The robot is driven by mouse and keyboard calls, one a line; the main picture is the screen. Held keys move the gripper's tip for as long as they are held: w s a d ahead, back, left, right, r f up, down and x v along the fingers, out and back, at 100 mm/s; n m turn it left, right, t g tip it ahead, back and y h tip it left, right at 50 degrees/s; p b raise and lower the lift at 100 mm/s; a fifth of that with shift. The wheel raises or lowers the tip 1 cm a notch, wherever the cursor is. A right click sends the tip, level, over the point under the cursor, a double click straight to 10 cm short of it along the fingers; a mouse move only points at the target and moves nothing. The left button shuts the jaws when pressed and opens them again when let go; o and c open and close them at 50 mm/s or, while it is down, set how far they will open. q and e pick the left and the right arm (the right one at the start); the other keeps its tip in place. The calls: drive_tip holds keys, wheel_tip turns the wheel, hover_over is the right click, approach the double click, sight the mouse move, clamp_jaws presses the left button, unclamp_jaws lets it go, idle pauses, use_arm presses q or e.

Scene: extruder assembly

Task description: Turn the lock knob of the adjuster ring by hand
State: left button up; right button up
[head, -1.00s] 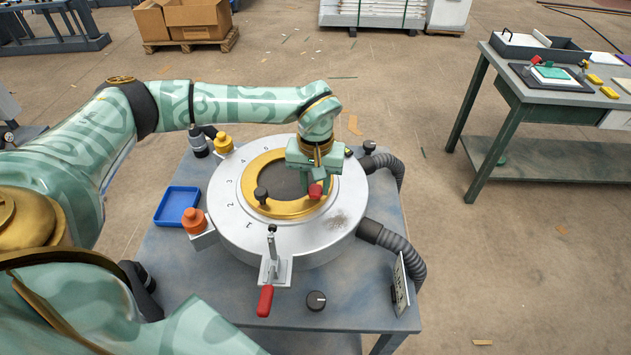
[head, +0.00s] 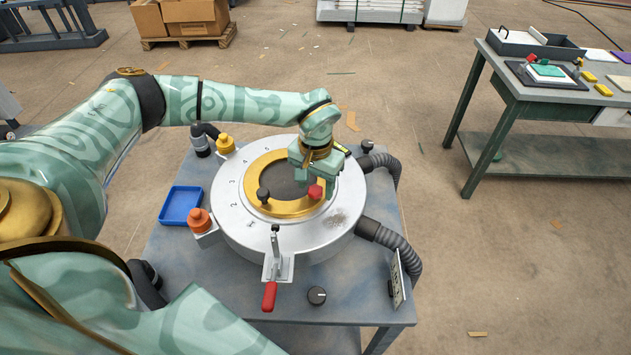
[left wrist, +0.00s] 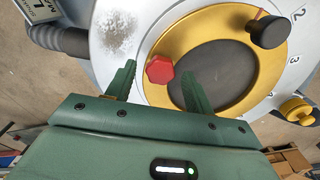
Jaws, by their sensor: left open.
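The gold adjuster ring (head: 259,172) lies on the round silver housing (head: 232,203) with numbers around it. A red hexagonal knob (head: 315,191) sits on the ring's right side. A black knob (head: 263,195) stands on its front left part. My left gripper (head: 320,190) is above the ring by the red knob. In the left wrist view, its two green fingers (left wrist: 158,88) are open, and the red knob (left wrist: 160,69) shows beyond and between their tips. The black knob also shows there (left wrist: 268,31). I cannot tell whether a finger touches the red knob. My right gripper is not in view.
A red-handled toggle clamp (head: 270,294) stands at the housing's front, beside a black dial (head: 317,295). An orange knob (head: 199,219), a blue tray (head: 180,205) and a yellow knob (head: 225,144) are on the left. Grey hoses (head: 397,241) leave on the right.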

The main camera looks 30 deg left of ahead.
use_arm(q)
drive_tip(key=shift+r+p, duration=2.75)
drive_tip(key=shift+r, duration=0.45)
drive_tip(key=shift+f, duration=0.1)
wheel_tip(320, 180, up, 16)
drive_tip(key=p, duration=0.1)
